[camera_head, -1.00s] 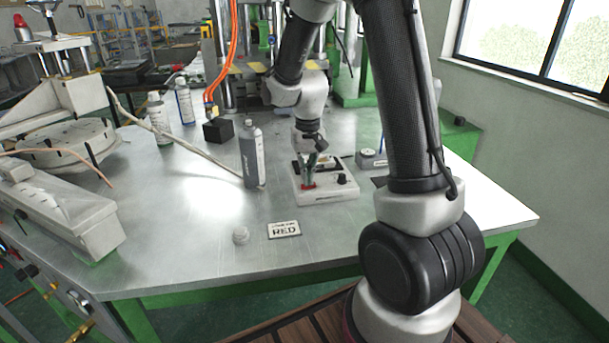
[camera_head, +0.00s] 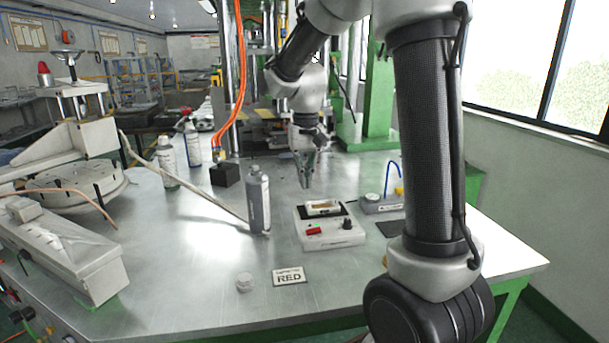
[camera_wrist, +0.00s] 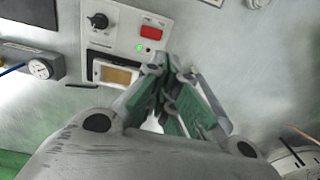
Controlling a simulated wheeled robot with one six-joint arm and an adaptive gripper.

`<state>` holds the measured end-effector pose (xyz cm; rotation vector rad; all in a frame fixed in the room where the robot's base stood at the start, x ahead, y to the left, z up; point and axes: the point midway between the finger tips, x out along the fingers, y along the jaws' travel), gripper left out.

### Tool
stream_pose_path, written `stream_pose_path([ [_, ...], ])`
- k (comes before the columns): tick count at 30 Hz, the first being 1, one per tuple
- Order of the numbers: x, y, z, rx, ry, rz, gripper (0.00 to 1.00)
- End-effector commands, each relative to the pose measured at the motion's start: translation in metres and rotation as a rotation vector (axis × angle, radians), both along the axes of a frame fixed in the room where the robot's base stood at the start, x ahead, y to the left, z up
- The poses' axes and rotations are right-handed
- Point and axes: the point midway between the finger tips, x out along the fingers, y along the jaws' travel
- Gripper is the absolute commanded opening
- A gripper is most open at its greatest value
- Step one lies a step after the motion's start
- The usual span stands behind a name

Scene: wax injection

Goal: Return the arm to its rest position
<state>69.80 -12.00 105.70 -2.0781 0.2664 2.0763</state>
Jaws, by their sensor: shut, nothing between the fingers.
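My gripper (camera_head: 306,180) hangs fingers down above the metal table, behind and above the white control box (camera_head: 330,236). It is shut and empty, and a gap separates it from the box. In the wrist view my gripper (camera_wrist: 165,72) shows its green-padded fingers with tips together. The control box also shows there (camera_wrist: 125,30), with a red switch (camera_wrist: 151,32), a black knob (camera_wrist: 98,21) and a small green light. My arm reaches in from the right of the head view.
A gauge unit (camera_head: 383,203) is to the right. A tall green machine column (camera_head: 380,95) stands behind.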

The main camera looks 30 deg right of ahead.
Motion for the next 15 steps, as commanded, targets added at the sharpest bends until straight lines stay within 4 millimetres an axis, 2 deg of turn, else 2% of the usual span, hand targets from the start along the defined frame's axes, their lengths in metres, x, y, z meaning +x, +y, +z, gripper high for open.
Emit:
stream_pose_path([
  [5,-0.0002,0.0013,0.0074,0.0,0.002,0.0,0.0],
  [15,-0.0001,0.0013,0.0074,0.0,0.001,0.0,0.0],
])
